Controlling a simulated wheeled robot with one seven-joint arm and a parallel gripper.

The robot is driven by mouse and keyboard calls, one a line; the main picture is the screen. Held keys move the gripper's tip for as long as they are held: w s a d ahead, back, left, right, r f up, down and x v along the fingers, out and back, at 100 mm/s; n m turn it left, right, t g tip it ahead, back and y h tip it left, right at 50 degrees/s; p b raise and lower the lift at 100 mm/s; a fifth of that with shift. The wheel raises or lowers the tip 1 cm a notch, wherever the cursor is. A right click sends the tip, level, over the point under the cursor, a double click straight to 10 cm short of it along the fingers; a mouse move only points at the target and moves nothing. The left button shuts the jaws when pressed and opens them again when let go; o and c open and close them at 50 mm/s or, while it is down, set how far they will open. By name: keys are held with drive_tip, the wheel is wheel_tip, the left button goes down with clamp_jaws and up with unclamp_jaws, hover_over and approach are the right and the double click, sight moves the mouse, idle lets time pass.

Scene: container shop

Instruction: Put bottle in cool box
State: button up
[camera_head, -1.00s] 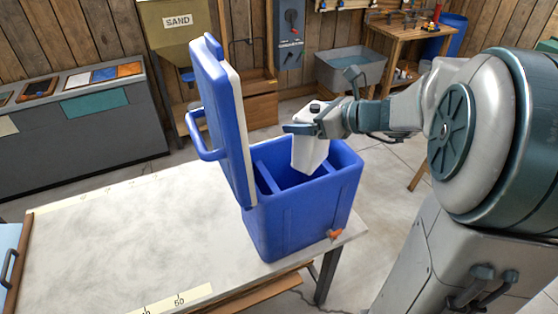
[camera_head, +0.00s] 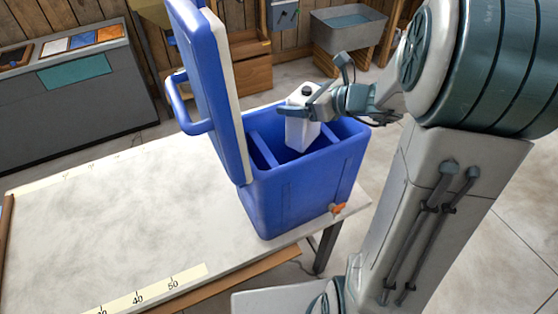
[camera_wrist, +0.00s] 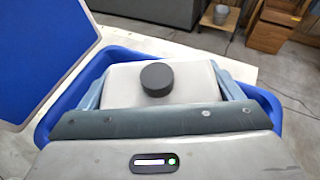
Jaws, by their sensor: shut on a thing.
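The bottle (camera_head: 301,130) is white with a dark cap, and my gripper (camera_head: 297,110) is shut on its upper part. In the head view it is roughly upright, with its lower part inside the opening of the blue cool box (camera_head: 300,195). The cool box stands on the table with its lid (camera_head: 215,90) raised on the left. A divider shows inside the box, left of the bottle. In the wrist view the bottle (camera_wrist: 120,85) sits between the two fingers, with the box rim (camera_wrist: 45,125) around it.
The table (camera_head: 110,220) is clear to the left of the box, with a ruler strip (camera_head: 150,290) along its front edge. An orange tap (camera_head: 338,208) sticks out low on the box. A grey sink (camera_head: 348,27) stands behind.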

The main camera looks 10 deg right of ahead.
drive_tip(key=shift+f, duration=0.4)
drive_tip(key=o, duration=1.5)
drive_tip(key=b+v, duration=0.2)
drive_tip(key=v, duration=1.2)
drive_tip(key=shift+a, duration=0.2)
